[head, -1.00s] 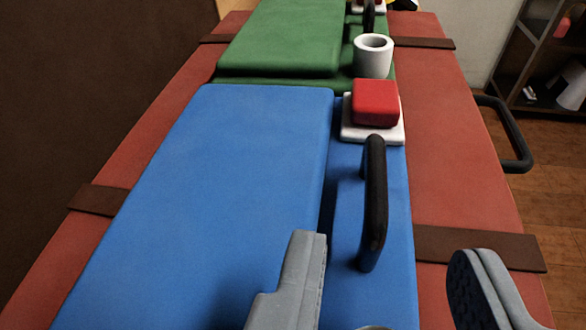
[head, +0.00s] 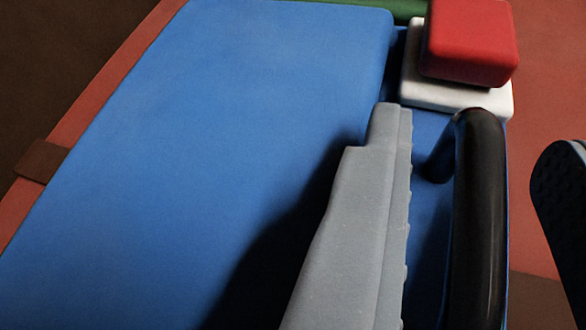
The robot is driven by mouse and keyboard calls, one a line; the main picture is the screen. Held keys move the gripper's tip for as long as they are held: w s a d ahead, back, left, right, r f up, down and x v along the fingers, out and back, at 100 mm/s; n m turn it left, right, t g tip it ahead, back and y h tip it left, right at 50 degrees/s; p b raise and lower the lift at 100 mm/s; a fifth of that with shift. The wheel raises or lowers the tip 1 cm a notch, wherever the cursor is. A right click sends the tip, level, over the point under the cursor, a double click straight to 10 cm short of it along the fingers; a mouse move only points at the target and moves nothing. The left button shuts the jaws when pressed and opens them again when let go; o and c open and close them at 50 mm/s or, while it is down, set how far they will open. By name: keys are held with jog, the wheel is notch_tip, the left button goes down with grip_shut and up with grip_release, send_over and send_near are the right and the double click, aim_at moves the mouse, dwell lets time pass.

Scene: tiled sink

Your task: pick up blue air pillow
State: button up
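The blue air pillow (head: 210,150) is a large, flat blue block that fills the left and middle of the view. A black bar handle (head: 480,215) stands up from its lower right strip. My gripper (head: 476,140) is open, with one grey finger left of the handle and the other, dark-padded, at the right edge of the view. The handle lies between the fingers, with a visible gap on both sides. The lower end of the handle is cut off by the frame.
A red block (head: 470,40) on a white base (head: 430,92) sits just beyond the handle. A green block (head: 410,10) shows at the top edge. A red-brown surface (head: 550,90) with dark straps (head: 42,160) lies beneath the blue pillow.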

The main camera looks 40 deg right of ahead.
jog(key=shift+c, duration=0.3)
grip_shut()
